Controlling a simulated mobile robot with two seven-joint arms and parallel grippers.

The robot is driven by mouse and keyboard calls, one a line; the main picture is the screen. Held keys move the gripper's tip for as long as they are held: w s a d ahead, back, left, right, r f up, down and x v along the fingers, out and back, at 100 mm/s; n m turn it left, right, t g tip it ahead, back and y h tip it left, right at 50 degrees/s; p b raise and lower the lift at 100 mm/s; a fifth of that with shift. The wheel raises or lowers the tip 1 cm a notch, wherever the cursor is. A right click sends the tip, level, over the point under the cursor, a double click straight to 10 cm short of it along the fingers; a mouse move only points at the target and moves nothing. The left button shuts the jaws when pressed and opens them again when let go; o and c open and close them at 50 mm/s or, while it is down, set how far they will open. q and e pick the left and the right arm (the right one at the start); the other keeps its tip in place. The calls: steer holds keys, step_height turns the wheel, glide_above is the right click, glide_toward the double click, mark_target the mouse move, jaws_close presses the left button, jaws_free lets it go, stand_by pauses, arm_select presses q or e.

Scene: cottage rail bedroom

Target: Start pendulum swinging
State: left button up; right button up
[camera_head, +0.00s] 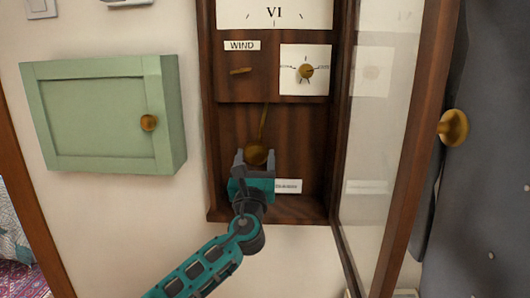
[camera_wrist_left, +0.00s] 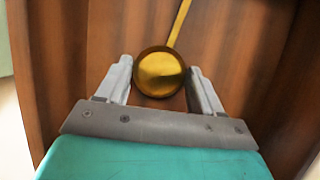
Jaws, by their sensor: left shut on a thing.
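The brass pendulum hangs in the lower part of the dark wood clock case (camera_head: 230,125). Its round bob (camera_head: 256,153) is at the bottom of a thin rod (camera_head: 263,122) that slants down to the left in the head view. My left gripper (camera_head: 256,156) reaches into the case from below and is shut on the bob, a finger on each side. In the left wrist view the shiny bob (camera_wrist_left: 159,72) sits between the two grey fingertips, with the rod rising to the upper right. My right gripper is not in view.
The clock's glazed door (camera_head: 385,130) stands open on the right, with a brass knob (camera_head: 453,127). A green wall cabinet (camera_head: 95,115) is on the left. Above the pendulum are a WIND label (camera_head: 242,45), a brass key-like piece (camera_head: 241,71) and a small dial (camera_head: 305,84).

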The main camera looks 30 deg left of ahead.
arm_select(q)
steer(key=o, duration=1.5)
steer(key=shift+s, duration=0.1)
